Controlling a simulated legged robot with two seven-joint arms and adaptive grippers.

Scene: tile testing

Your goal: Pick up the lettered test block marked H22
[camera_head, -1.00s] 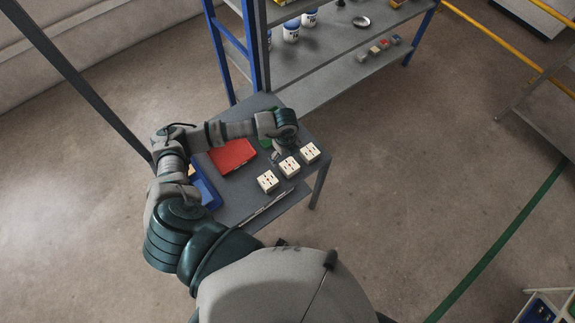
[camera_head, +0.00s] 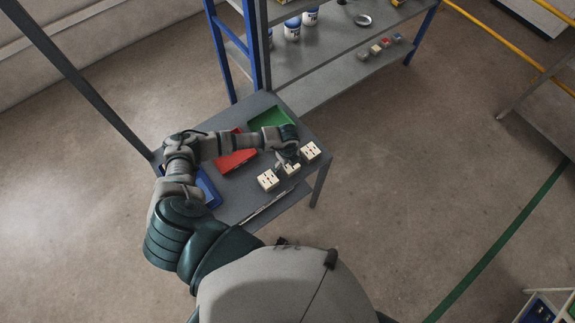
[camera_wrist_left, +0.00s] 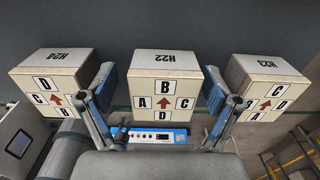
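The H22 test block (camera_wrist_left: 165,62) is the middle of three cream blocks in the left wrist view, with letter squares and a red arrow on its side. In the head view it is the middle block (camera_head: 292,169), partly hidden by my gripper. My left gripper (camera_wrist_left: 158,88) is open, one finger on each side of it, with visible gaps. In the head view the gripper (camera_head: 288,160) is at the row of blocks. My right gripper is not in view.
The blocks stand on a grey table (camera_head: 240,200). A red tray (camera_head: 236,160), a green tray (camera_head: 268,119) and a blue bin (camera_head: 208,190) are beside my left arm. A blue-framed shelf (camera_head: 330,60) stands behind. The neighbouring blocks are close to the fingers.

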